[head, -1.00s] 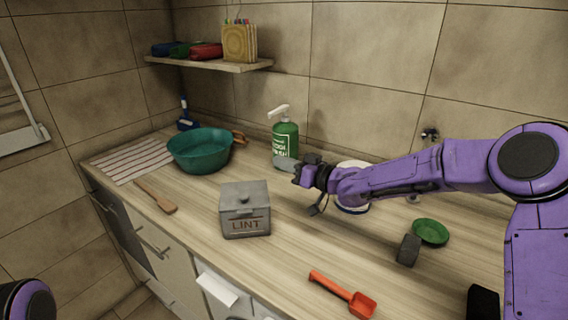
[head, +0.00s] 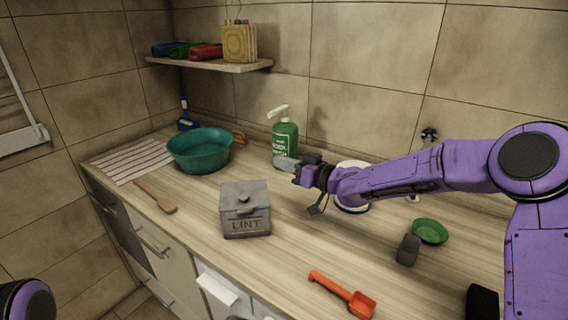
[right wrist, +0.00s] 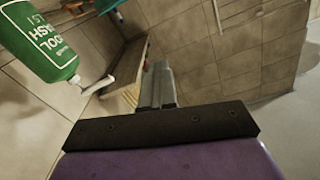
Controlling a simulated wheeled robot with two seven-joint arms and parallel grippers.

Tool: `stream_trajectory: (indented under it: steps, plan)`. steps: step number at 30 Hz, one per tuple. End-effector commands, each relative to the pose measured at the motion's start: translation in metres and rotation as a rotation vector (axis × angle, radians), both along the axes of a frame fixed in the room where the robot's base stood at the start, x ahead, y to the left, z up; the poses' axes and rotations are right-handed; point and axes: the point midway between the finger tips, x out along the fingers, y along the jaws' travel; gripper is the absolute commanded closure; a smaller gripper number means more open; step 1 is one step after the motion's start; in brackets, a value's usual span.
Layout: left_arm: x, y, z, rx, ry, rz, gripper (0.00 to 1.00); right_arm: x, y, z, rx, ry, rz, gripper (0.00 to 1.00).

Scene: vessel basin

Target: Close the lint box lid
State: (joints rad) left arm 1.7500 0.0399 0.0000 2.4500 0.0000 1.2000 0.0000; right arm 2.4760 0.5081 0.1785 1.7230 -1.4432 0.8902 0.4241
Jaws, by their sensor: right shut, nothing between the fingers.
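The lint box (head: 245,222) is a grey box marked LINT near the front of the counter. Its lid (head: 243,195), with a small knob, lies over the top and looks down on the box; a tiny gap cannot be ruled out. My right gripper (head: 281,163) is shut and empty, behind and to the right of the box, just in front of the green wash bottle. In the right wrist view its shut fingers (right wrist: 158,85) point away, with nothing between them. My left gripper is out of the head view; only a bit of that arm shows at the lower left.
The green pump bottle (head: 285,142) stands close beside my right gripper and shows in the right wrist view (right wrist: 45,42). A teal basin (head: 200,152), wooden spatula (head: 156,197), red scoop (head: 343,295), green bowl (head: 430,232) and dark block (head: 408,249) sit around.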

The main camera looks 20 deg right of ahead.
Motion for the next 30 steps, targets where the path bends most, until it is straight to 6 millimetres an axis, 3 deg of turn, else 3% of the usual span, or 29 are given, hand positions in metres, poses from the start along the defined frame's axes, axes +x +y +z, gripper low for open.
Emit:
stream_trajectory:
  steps: [7, 11, 12, 22, 30]
  plan:
    - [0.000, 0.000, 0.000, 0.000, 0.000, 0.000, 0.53, 0.000, 0.000, 0.000, 0.000, 0.000, 0.000, 0.99]
    - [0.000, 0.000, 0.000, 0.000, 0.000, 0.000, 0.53, 0.000, 0.000, 0.000, 0.000, 0.000, 0.000, 0.57]
    - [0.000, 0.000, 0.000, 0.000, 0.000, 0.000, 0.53, 0.000, 0.000, 0.000, 0.000, 0.000, 0.000, 0.55]
    - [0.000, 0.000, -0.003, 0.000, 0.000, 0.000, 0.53, -0.006, -0.005, 0.000, 0.000, -0.001, -0.001, 0.55]
    - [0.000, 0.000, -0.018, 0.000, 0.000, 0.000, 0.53, -0.054, -0.042, -0.001, 0.002, -0.002, -0.002, 0.55]
